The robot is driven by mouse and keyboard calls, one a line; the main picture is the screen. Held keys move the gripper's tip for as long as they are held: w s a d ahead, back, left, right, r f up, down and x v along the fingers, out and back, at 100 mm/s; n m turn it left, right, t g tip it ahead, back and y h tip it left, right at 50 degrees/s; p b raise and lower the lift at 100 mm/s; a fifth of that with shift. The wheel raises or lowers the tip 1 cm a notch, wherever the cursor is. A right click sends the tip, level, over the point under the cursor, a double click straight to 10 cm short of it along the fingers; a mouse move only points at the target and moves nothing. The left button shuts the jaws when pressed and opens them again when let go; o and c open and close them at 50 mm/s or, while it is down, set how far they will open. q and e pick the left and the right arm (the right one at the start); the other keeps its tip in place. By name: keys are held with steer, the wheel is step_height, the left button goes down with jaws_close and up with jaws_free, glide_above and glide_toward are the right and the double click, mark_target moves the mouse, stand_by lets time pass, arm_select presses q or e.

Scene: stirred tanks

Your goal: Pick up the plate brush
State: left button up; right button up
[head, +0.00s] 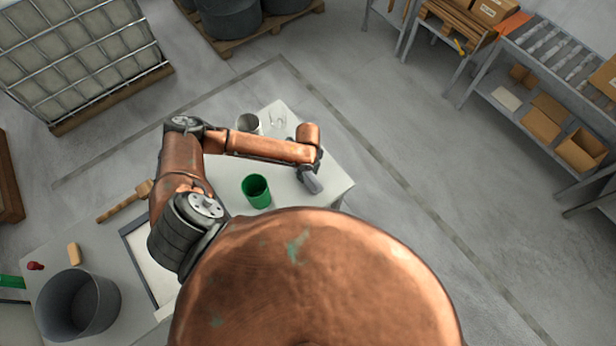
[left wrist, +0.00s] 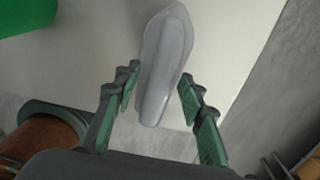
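A smooth, long grey object (left wrist: 167,60) lies on the pale tabletop in the left wrist view, between the fingers of my left gripper (left wrist: 160,75). The fingers are apart, with a gap on each side of it. I cannot tell whether it is the plate brush; no bristles show. In the head view my left gripper (head: 313,180) is low at the right end of the pale table (head: 225,178). A wooden tool (head: 125,202) with a handle and block head lies to the left; it may be a brush or mallet. My right gripper is not in view.
A green cup (head: 256,191) stands left of my gripper. A grey mug (head: 249,123) and a clear glass (head: 277,119) stand at the table's back. Floor is free to the right.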

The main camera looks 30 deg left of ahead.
arm_select(q)
steer(key=c, duration=0.5)
jaws_close()
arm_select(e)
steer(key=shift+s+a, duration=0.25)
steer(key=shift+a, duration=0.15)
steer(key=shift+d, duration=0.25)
arm_select(q)
steer(key=shift+r, duration=0.5)
steer(key=s+d+r, duration=0.2)
steer(key=s+r, duration=1)
steer(key=s, duration=0.1)
steer(key=shift+s+d+p, duration=0.3)
steer(key=shift+s+d, duration=0.05)
steer(key=shift+d, duration=0.05)
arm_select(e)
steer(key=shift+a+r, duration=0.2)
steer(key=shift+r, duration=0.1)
